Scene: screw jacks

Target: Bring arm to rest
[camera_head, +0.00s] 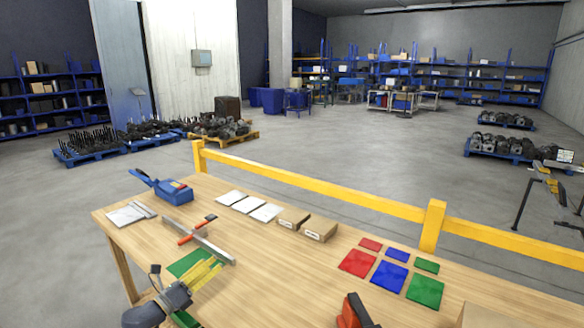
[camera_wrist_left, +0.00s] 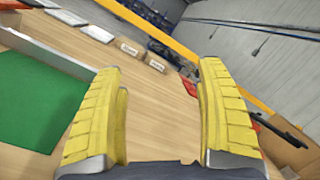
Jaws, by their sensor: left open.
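My left gripper (camera_head: 208,272) has yellow ribbed fingers and hangs over the near left part of the wooden table (camera_head: 290,270), by a green mat (camera_head: 187,262). In the left wrist view my left gripper (camera_wrist_left: 160,75) has its two fingers wide apart with nothing between them. The green mat (camera_wrist_left: 35,100) lies to the left of the fingers there. My right gripper is not in view.
A metal bar (camera_head: 215,250) with a red-handled tool (camera_head: 195,231) lies beyond the gripper. A blue device (camera_head: 172,190), white cards (camera_head: 248,205), small cardboard boxes (camera_head: 319,230) and coloured squares (camera_head: 388,275) lie farther off. A yellow rail (camera_head: 320,190) runs behind the table.

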